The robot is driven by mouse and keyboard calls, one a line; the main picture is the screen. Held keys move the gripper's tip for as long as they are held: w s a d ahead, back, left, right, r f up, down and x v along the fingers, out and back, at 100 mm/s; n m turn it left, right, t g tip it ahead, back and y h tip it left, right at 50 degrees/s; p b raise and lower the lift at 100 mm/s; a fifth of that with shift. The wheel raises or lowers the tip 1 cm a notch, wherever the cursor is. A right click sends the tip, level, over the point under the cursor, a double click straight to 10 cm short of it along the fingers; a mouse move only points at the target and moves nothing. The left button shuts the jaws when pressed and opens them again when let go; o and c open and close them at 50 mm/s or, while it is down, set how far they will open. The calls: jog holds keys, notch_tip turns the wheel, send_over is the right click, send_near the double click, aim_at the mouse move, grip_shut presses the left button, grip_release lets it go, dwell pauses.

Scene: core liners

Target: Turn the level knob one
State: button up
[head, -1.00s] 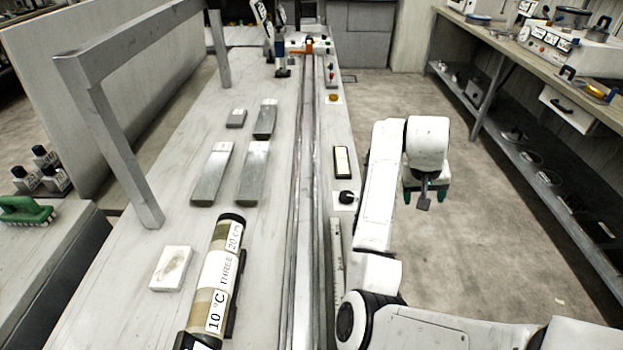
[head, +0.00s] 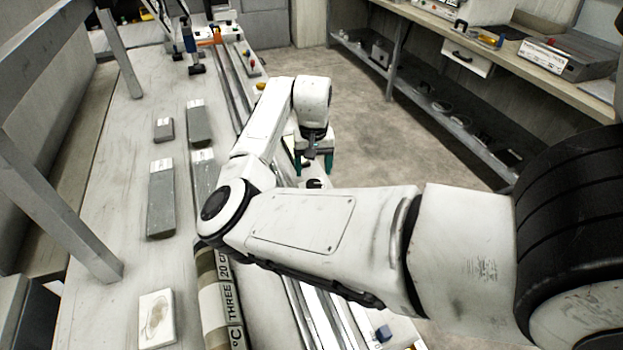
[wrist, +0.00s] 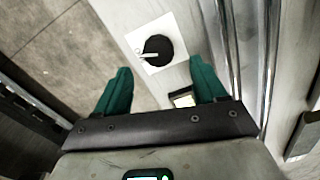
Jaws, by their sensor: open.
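A black round knob (wrist: 158,48) with a pale pointer line sits on a white square plate (wrist: 141,37) in the wrist view, just beyond my fingertips. No label naming it is readable. In the head view the dark knob (head: 314,184) shows just below my fingers, partly covered by my arm. My gripper (head: 313,164) hangs above the bench edge by the knob, with its teal fingers apart. In the wrist view my gripper (wrist: 160,66) is open and empty, and the knob is apart from both fingers.
A metal rail (wrist: 243,40) runs beside the knob. A small framed panel (wrist: 183,99) lies between the fingers in the wrist view. A core tube (head: 222,305) lies partly under my arm, left of the rail. Open floor (head: 380,130) is to the right.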

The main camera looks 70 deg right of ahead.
aim_at(314, 183)
jog(key=shift+s+f, duration=0.1)
jog(key=shift+f, duration=2.55)
jog(key=shift+c, duration=0.3)
jog(key=c, duration=1)
jog(key=shift+r+m+p, duration=0.15)
jog(key=shift+m+p, duration=0.55)
jog(key=shift+m, duration=0.2)
jog(key=shift+m+p, duration=0.45)
jog(key=shift+m, duration=1.15)
jog(key=o, duration=1.1)
jog(key=shift+c, duration=0.2)
